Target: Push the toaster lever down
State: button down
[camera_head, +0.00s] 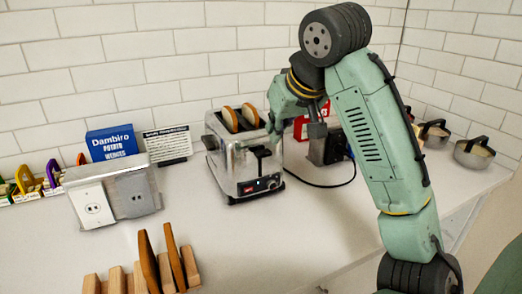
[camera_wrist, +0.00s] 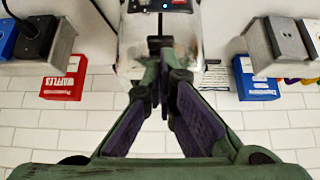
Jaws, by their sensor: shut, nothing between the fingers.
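The chrome toaster (camera_head: 226,161) stands on the white counter, with two bread slices (camera_head: 239,118) in its top slots. A dark lever (camera_head: 262,152) sticks out of its front face, above a control panel with a red light. My gripper (camera_head: 272,135) is at the top front edge of the toaster, just above the lever. In the wrist view, which looks upside down, the toaster (camera_wrist: 188,42) fills the top middle. The shut, empty fingers (camera_wrist: 160,72) point at the lever (camera_wrist: 159,43). I cannot tell whether they touch it.
A blue box (camera_head: 112,143) and a metal outlet box (camera_head: 134,192) stand to the left. A wooden rack (camera_head: 150,265) is in front. A red box (camera_head: 301,127) and an outlet box with a black cord (camera_head: 325,184) are right of the toaster. Metal pans (camera_head: 474,153) stand far right.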

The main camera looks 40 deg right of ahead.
aim_at(263, 151)
jog(key=shift+x, duration=3.55)
jog(key=s+f+b, duration=0.2)
jog(key=f, duration=0.1)
jog(key=s+f+b, duration=0.1)
jog(key=f, duration=0.1)
jog(key=shift+a+b, duration=0.3)
jog(key=shift+a, duration=0.1)
jog(key=v, duration=1.2)
